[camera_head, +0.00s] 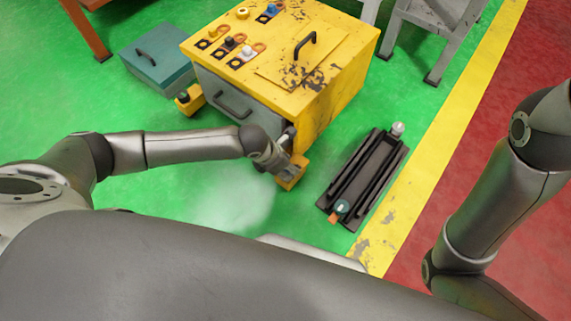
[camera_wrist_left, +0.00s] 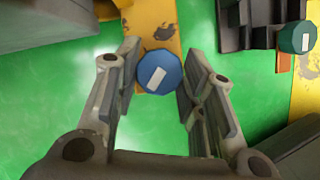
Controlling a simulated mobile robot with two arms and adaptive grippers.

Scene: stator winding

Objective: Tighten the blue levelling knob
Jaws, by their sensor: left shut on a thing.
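The blue levelling knob (camera_wrist_left: 160,72) is a round, faceted knob with a white mark on its top. It sits on a yellow foot (camera_wrist_left: 152,28), which shows in the head view (camera_head: 291,180) at the near lower corner of the yellow cabinet (camera_head: 330,75). My left gripper (camera_wrist_left: 158,80) has its two fingers on either side of the knob, closed on it. In the head view my left gripper (camera_head: 284,166) is over this foot and hides the knob. My right arm shows at the right, but its gripper is out of view.
A dark railed fixture (camera_head: 365,175) with a teal knob (camera_head: 342,207) lies on the floor to the right. Another yellow foot (camera_head: 189,99) is at the cabinet's left corner. A teal box (camera_head: 158,72) stands behind it. Green floor is clear left of the gripper.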

